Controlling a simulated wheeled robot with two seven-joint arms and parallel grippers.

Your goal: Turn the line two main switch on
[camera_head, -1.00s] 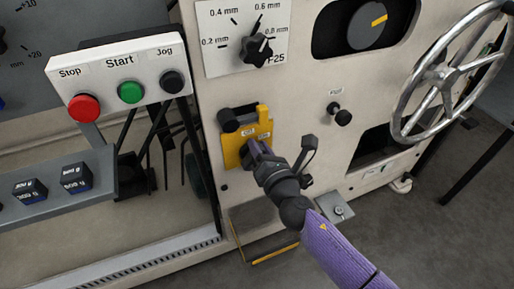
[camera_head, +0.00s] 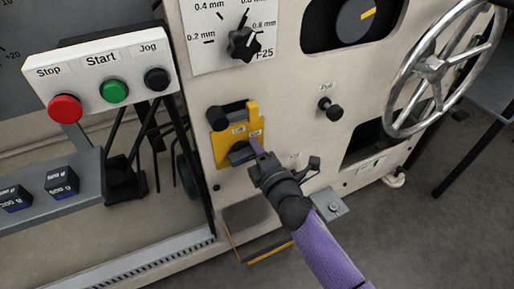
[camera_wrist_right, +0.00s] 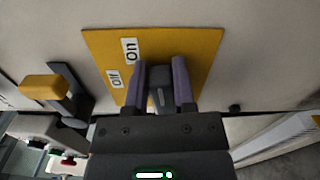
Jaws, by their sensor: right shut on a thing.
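A main switch sits on a yellow plate (camera_head: 222,146) on the cream machine front, with "Off" and "On" labels; it also fills the middle of the right wrist view (camera_wrist_right: 205,50). No line number is readable. My right gripper (camera_head: 252,148) reaches the plate from the lower right. In the right wrist view, its two purple fingers (camera_wrist_right: 160,68) are shut on the grey switch handle (camera_wrist_right: 160,92), one on each side. The labels are left of the fingers there. A dark part of the switch (camera_head: 240,156) shows beside the fingers in the head view. My left gripper is out of view.
A button box with Stop (camera_head: 65,108), Start (camera_head: 114,91) and Jog (camera_head: 157,79) stands left. A thickness dial (camera_head: 243,43) is above, a black pull knob (camera_head: 330,108) right, and a handwheel (camera_head: 436,67) far right. A black bar (camera_head: 222,117) juts beside the plate's top.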

